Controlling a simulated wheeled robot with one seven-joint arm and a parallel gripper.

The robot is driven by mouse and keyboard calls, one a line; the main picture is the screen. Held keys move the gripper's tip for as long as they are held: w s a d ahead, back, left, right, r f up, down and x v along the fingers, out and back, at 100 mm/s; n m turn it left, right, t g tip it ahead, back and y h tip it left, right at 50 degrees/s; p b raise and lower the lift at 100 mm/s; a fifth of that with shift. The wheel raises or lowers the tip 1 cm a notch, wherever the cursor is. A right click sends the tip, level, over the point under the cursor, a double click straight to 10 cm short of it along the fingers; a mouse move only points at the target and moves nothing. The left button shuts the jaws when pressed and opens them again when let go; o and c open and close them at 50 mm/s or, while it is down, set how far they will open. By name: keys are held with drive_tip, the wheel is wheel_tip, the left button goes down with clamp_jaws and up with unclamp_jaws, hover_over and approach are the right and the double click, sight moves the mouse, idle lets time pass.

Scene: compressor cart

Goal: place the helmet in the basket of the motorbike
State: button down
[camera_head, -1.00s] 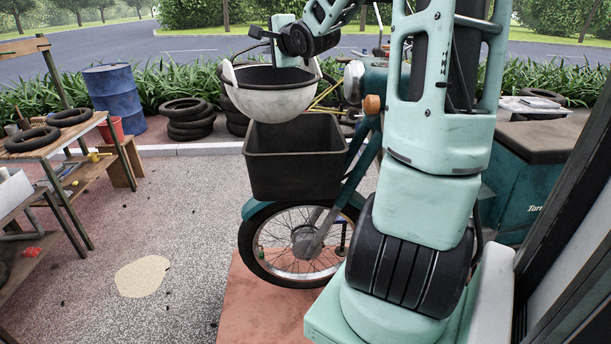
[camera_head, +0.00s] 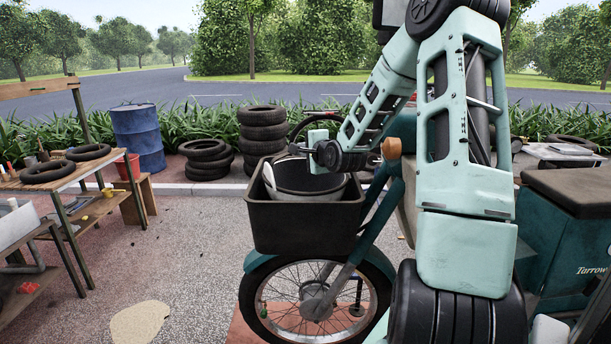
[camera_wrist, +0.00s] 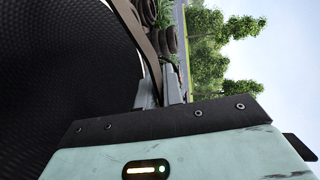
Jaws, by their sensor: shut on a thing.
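The helmet (camera_head: 302,181) is a white shell with a dark inside, lying open side up. My gripper (camera_wrist: 161,92) is shut on the helmet's rim, with the dark textured inside of the helmet (camera_wrist: 65,70) filling the left of the wrist view. In the head view, my wrist is above the basket's back right part. The helmet's underside is hidden by the basket walls, so I cannot tell whether it touches the basket floor.
A wooden workbench (camera_head: 60,185) with tyres stands at the left. A blue barrel (camera_head: 137,138) and tyre stacks (camera_head: 262,135) stand behind, by the plants. A teal box (camera_head: 568,235) with a dark lid is at the right. The ground left of the motorbike is mostly clear.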

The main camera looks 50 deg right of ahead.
drive_tip(key=shift+f, duration=2.35)
drive_tip(key=shift+f, duration=0.15)
drive_tip(key=c, duration=1.5)
unclamp_jaws()
drive_tip(key=shift+c, duration=0.2)
drive_tip(key=shift+b+v, duration=1.85)
drive_tip(key=shift+v, duration=4.2)
